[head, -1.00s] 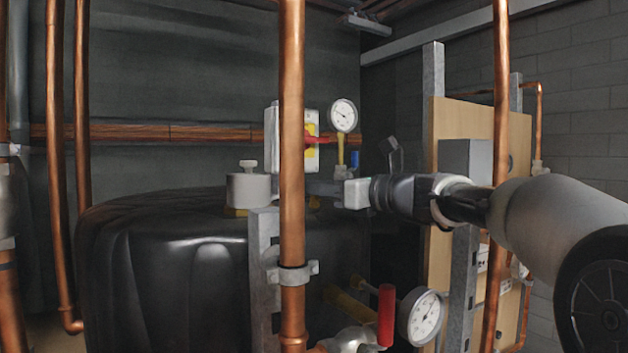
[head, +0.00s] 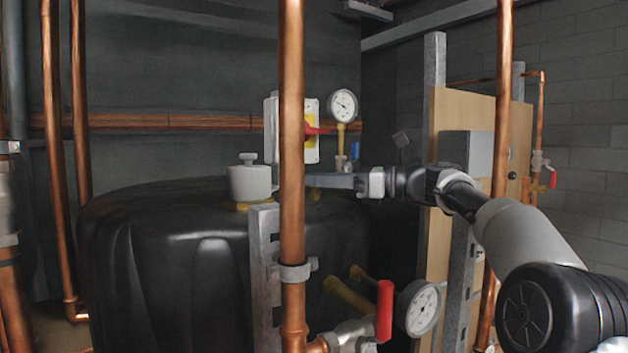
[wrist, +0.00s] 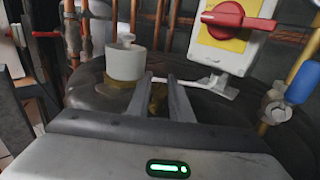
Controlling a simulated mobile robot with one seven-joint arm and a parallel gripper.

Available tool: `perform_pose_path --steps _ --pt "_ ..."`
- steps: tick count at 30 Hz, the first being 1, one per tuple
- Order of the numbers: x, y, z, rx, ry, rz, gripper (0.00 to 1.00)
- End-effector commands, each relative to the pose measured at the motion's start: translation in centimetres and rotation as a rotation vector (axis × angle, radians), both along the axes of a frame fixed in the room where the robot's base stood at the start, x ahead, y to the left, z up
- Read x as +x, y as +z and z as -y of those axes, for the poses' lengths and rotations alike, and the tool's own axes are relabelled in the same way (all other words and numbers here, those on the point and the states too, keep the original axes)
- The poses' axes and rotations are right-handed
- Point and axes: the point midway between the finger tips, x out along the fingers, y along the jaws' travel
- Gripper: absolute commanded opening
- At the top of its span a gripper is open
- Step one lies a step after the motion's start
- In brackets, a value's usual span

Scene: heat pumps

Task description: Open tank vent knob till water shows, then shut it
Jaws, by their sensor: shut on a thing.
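The black tank (head: 170,240) fills the lower left of the head view. A pale grey cylinder with a small knob on top (head: 249,182) stands on it; it also shows in the wrist view (wrist: 125,60). My gripper (head: 318,180) reaches in from the right, just above the tank top and right of the cylinder. In the wrist view its two fingers (wrist: 157,84) point forward and are shut on a small part above a brass fitting (wrist: 152,100). The part is mostly hidden; I cannot tell if it is the vent knob. I see no water.
A copper pipe (head: 292,120) stands upright in front of my fingertips. A white box with a red switch (wrist: 237,22) is behind the fingers, and a blue-handled valve (wrist: 300,82) to the right. Below are a red-handled valve (head: 385,312) and a gauge (head: 423,308).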

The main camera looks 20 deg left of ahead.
Motion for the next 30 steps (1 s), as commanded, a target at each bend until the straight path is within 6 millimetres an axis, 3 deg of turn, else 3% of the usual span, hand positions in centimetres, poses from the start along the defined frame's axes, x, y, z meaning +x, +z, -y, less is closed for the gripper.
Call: perform_pose_path --steps 8,9,12,30 --pt "0.02 0.01 0.03 0.0 -0.001 0.0 0.0" --pt "0.02 0.02 0.03 0.0 -0.001 0.0 0.24" --pt "0.02 0.02 0.02 0.0 -0.001 0.0 0.38" --pt "-0.12 0.11 0.01 -0.001 -0.038 -0.001 0.38"
